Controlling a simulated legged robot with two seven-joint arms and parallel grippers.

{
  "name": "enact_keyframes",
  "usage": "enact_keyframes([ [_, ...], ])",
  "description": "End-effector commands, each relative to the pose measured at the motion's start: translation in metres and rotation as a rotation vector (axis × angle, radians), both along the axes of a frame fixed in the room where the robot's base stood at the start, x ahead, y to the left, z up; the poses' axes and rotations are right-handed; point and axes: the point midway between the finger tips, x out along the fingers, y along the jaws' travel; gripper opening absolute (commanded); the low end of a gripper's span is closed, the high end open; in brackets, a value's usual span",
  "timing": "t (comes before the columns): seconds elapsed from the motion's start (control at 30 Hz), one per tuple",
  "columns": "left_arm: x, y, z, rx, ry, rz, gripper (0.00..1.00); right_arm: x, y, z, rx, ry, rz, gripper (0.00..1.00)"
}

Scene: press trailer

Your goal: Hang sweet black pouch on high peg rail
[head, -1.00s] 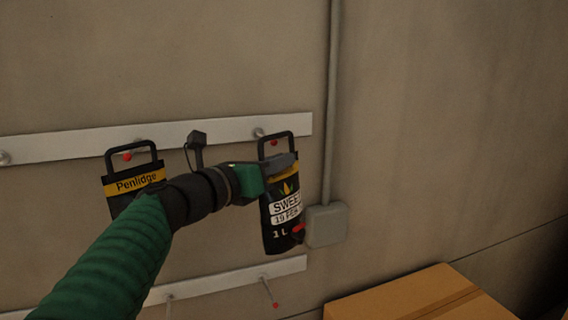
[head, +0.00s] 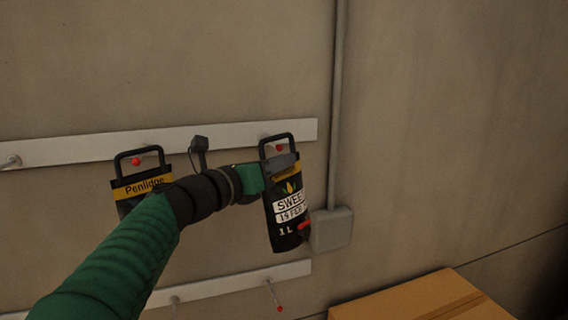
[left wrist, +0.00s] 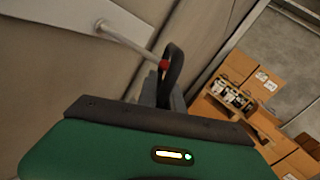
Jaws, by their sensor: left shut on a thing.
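The sweet black pouch (head: 289,218), with a black loop handle, a yellow band and a white label, is at the right end of the high peg rail (head: 232,136). My left gripper (head: 280,165) is shut on its upper part, just below the handle. In the head view a red peg tip shows inside the handle loop. In the left wrist view the handle (left wrist: 174,66) stands beside the red-tipped peg (left wrist: 163,65); I cannot tell whether the peg bears the pouch. My right gripper is not in view.
A Penlidge pouch (head: 135,189) hangs on the high rail to the left, partly behind my arm. A low rail (head: 225,281) with pegs runs below. A grey box (head: 331,230) and conduit (head: 337,100) are right of the pouch. A cardboard box (head: 420,297) stands lower right.

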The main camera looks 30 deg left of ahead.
Motion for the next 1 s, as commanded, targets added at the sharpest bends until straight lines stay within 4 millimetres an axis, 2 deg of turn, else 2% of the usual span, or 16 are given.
enact_keyframes([
  [0.8,0.020,0.036,0.007,-0.001,-0.008,0.004,0.00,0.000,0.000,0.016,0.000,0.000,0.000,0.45],
  [1.0,0.021,0.039,0.009,-0.001,-0.013,0.006,0.00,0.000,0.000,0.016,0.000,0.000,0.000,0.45],
])
